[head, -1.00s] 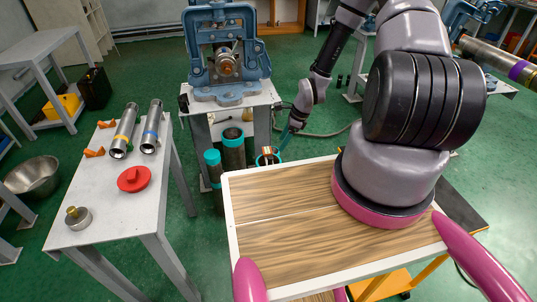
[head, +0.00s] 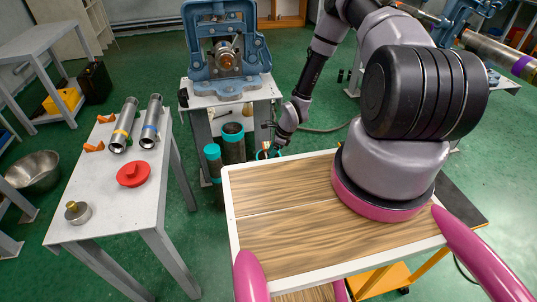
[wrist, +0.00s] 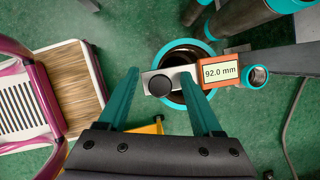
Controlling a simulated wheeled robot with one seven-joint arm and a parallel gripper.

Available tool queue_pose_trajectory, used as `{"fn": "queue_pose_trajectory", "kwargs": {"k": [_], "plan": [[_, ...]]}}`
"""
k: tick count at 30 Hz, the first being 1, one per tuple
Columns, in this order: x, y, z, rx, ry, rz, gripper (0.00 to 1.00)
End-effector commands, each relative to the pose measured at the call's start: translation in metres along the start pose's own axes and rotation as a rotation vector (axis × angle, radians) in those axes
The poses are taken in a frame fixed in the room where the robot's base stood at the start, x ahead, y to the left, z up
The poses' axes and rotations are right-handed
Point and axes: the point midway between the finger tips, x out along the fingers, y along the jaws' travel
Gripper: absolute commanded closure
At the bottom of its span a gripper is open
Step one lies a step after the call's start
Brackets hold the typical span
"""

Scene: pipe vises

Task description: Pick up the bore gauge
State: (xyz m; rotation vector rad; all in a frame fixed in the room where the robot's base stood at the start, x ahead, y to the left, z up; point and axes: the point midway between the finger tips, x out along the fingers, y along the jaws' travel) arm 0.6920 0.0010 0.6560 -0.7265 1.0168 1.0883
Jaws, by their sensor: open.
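The bore gauge (wrist: 218,73) has an orange body with a "92.0 mm" readout, a pale metal plate and a round black knob. In the wrist view it lies across the mouth of an upright pipe with a teal rim (wrist: 180,48). My gripper (wrist: 159,73) is open, its two teal fingers spread on either side of the plate and knob. Whether the fingers touch the gauge I cannot tell. In the head view my gripper (head: 268,152) is low beyond the wooden tray, and the gauge is largely hidden there.
More upright teal-rimmed pipes (head: 232,143) stand beside the gauge's pipe. A blue vise (head: 226,55) is on a stand behind. The left table (head: 115,205) holds two silver pipes, a red disc (head: 133,174) and small parts. My wood-topped tray is in front.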

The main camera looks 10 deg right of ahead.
Motion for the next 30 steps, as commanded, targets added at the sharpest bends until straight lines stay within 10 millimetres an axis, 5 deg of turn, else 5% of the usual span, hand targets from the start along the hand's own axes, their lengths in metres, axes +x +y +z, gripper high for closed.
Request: {"fn": "queue_pose_trajectory", "kwargs": {"k": [7, 12, 30], "plan": [[0.0016, -0.0001, 0.0002, -0.001, 0.000, 0.000, 0.33], [0.0015, -0.0001, 0.0003, -0.001, 0.000, 0.000, 0.99], [0.0013, -0.0002, 0.0005, -0.001, 0.000, 0.000, 1.00]]}}
